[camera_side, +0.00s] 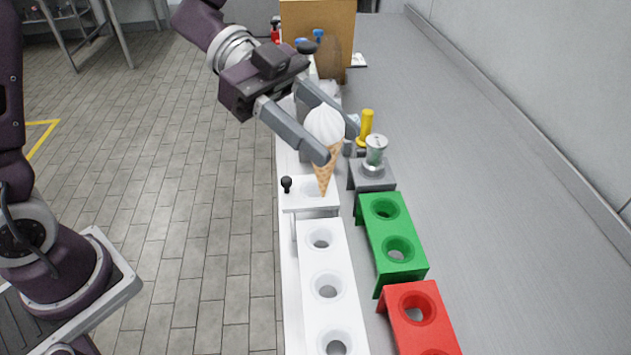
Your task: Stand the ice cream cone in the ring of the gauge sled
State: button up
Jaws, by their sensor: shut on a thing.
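The ice cream cone (325,127) has a white swirl top and a tan wafer, and hangs upright with its point down. My gripper (336,144) is shut on it, one finger on each side near where the swirl meets the wafer. The cone's tip shows in front of a white platform with a black knob (300,196), which looks like the gauge sled. I cannot tell whether the tip is in a ring or above it; no ring shows clearly there.
A white rack (309,260) with several round holes stands in front of the platform. A green two-hole rack (376,229) and a red rack (398,317) stand to its right. A grey stand (371,183) holds a metal-and-glass piece beside a yellow post (366,124). The counter's right side is clear.

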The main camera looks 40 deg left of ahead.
jog(key=w+a+f+n+t+y, duration=0.2)
jog(key=w+a+f+n+t, duration=0.3)
jog(key=w+a+n+t, duration=0.15)
notch_tip(320, 180, down, 9)
jog(key=w+a, duration=0.1)
jog(key=shift+r+m, duration=0.15)
jog(key=shift+m, duration=0.2)
jog(key=shift+f, duration=1.9)
jog(key=o, duration=1.1)
jog(key=shift+a, duration=0.1)
jog(key=v, duration=0.7)
